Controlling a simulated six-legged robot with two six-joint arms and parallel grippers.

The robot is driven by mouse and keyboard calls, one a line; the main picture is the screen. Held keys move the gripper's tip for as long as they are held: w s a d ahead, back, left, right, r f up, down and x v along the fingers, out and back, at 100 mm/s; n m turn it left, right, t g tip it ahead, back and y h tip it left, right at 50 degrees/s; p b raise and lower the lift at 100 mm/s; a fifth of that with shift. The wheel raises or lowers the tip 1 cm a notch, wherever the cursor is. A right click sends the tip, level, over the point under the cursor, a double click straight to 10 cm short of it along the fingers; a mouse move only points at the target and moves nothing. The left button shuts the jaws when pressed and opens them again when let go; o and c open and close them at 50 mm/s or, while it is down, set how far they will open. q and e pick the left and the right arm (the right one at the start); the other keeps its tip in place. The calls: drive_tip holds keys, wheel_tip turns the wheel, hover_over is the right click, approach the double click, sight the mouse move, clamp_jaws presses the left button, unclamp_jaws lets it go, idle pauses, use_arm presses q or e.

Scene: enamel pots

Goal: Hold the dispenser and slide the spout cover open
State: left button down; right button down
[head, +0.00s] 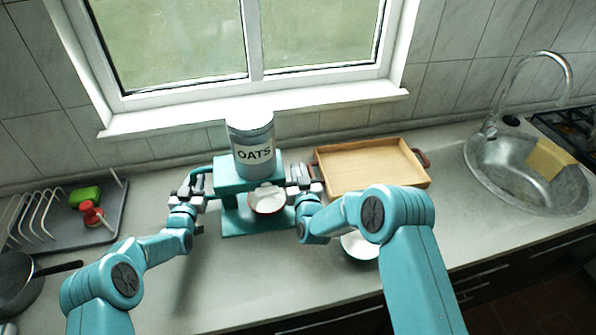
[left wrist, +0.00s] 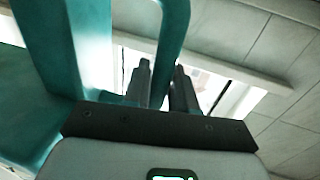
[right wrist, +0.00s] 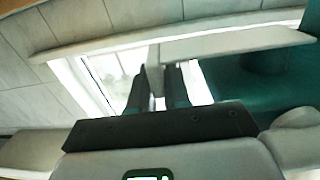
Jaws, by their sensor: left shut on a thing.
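The dispenser is a teal stand (head: 233,185) carrying a pale canister (head: 253,148) marked OATS. My left gripper (head: 193,188) is at its left side, shut on the teal side handle, which passes between the fingers in the left wrist view (left wrist: 173,50). My right gripper (head: 302,185) is at the right side, by the spout. In the right wrist view a thin pale plate (right wrist: 235,46), seemingly the spout cover, ends in a tab between or just before my fingers (right wrist: 162,88). Whether they touch it is unclear. A brown-sided bowl (head: 267,204) sits on the stand's base under the spout.
A wooden tray (head: 372,165) lies right of the dispenser. A white-and-teal bowl (head: 358,246) is partly hidden behind my right arm. A dish rack (head: 60,222) with red and green items and a dark pan (head: 18,285) are at left; a sink (head: 520,180) is at right.

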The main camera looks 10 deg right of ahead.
use_arm(q)
drive_tip(key=shift+r, duration=0.1)
use_arm(e)
drive_tip(key=d, duration=0.4)
drive_tip(key=shift+s, duration=0.15)
drive_tip(key=c, duration=1.2)
unclamp_jaws()
drive_tip(key=shift+o, duration=0.2)
drive_tip(key=s, duration=1.2)
drive_tip(key=shift+a, duration=0.3)
